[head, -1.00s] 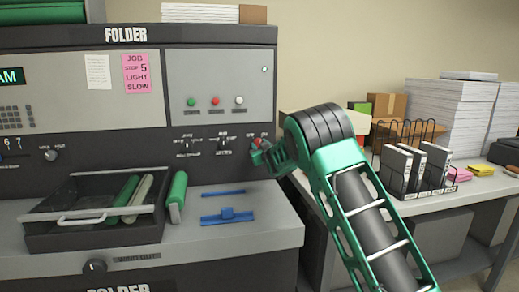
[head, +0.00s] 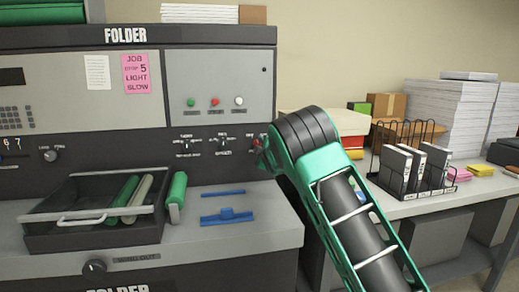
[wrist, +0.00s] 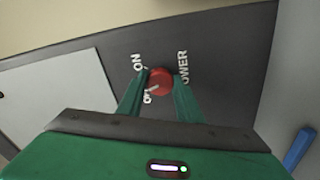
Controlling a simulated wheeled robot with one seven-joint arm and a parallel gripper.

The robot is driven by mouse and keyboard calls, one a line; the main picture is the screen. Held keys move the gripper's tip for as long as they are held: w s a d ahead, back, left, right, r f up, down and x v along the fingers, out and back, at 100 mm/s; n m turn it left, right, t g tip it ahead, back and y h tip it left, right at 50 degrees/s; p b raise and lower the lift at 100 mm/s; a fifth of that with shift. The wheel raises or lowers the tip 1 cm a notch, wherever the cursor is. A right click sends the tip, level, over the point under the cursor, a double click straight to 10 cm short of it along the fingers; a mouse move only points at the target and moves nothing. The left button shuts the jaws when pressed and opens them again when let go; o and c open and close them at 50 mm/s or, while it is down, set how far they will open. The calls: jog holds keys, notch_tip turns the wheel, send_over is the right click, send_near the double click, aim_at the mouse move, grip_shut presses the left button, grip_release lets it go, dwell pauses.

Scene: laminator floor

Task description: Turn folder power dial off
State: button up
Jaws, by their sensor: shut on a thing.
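The folder (head: 220,75) is a dark machine with grey panels. Its red power dial (wrist: 159,81) sits on the dark panel in the wrist view, with white ON, OFF and POWER lettering around it. A light pointer mark on the dial aims toward the OFF lettering, which is partly covered. My gripper (wrist: 160,88) has its green fingers shut on the dial, one on each side. In the head view my gripper (head: 262,150) is at the right end of the control strip, and my arm hides most of the dial. The folder's display (head: 12,76) and its small indicator (head: 264,69) are dark.
An open black tray (head: 60,240) with rollers stands on the folder's ledge, beside a green roller (head: 177,195) and blue tools (head: 227,215). A side table at right holds a binder rack (head: 410,175) and paper stacks (head: 455,115).

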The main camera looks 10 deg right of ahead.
jog(key=n, duration=0.5)
jog(key=shift+a+f, duration=0.2)
jog(key=shift+a, duration=0.05)
jog(key=shift+f+n, duration=0.1)
jog(key=shift+n, duration=0.2)
jog(key=o, duration=1)
jog(key=shift+o, duration=0.2)
jog(key=shift+s+d+r, duration=0.1)
jog(key=shift+r, duration=0.1)
jog(key=s, duration=1)
jog(key=shift+s, duration=0.25)
jog(key=shift+r, duration=0.1)
